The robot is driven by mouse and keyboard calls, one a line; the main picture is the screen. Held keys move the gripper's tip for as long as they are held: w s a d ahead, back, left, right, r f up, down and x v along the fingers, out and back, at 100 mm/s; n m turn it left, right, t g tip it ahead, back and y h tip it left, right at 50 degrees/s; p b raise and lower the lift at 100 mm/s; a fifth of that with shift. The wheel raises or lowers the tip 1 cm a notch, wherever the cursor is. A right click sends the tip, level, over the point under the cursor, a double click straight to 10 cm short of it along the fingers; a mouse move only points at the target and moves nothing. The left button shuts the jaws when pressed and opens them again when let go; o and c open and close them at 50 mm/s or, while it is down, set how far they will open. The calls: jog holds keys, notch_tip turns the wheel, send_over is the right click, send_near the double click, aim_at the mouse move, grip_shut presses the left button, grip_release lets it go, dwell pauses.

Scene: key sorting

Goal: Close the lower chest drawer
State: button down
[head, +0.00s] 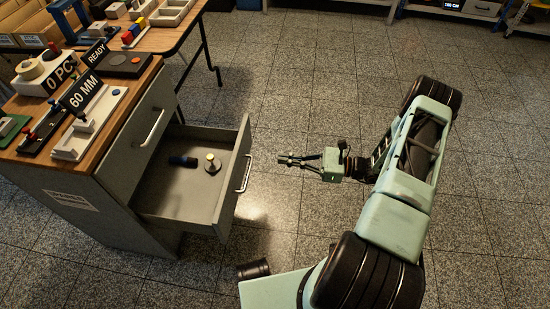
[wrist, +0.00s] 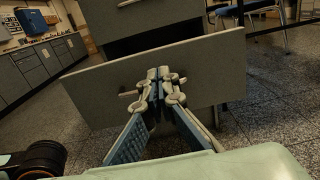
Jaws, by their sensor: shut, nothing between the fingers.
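The grey chest (head: 95,205) stands at the left in the head view. Its lower drawer (head: 217,222) is pulled well out, with a dark cylinder (head: 183,160) and a brass-topped round piece (head: 212,164) inside. The drawer front carries a metal bar handle (head: 245,173). My gripper (head: 282,160) is shut and empty, to the right of the drawer front and apart from it in the head view. In the wrist view the shut gripper (wrist: 160,75) points at the drawer front (wrist: 100,90), its fingers covering part of the handle (wrist: 128,94). The upper drawer (head: 143,130) is shut.
The chest's wooden top (head: 120,95) holds small fixtures and signs reading "60 MM" and "READY". A table (head: 185,28) with trays stands behind it. The tiled floor (head: 290,80) around my arm is clear. Shelving and a blue chair (wrist: 245,8) are farther off.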

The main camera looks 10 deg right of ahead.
aim_at(238, 154)
jog(key=b+x, duration=0.2)
jog(key=x, duration=1)
jog(key=shift+a, duration=0.1)
jog(key=shift+a, duration=0.1)
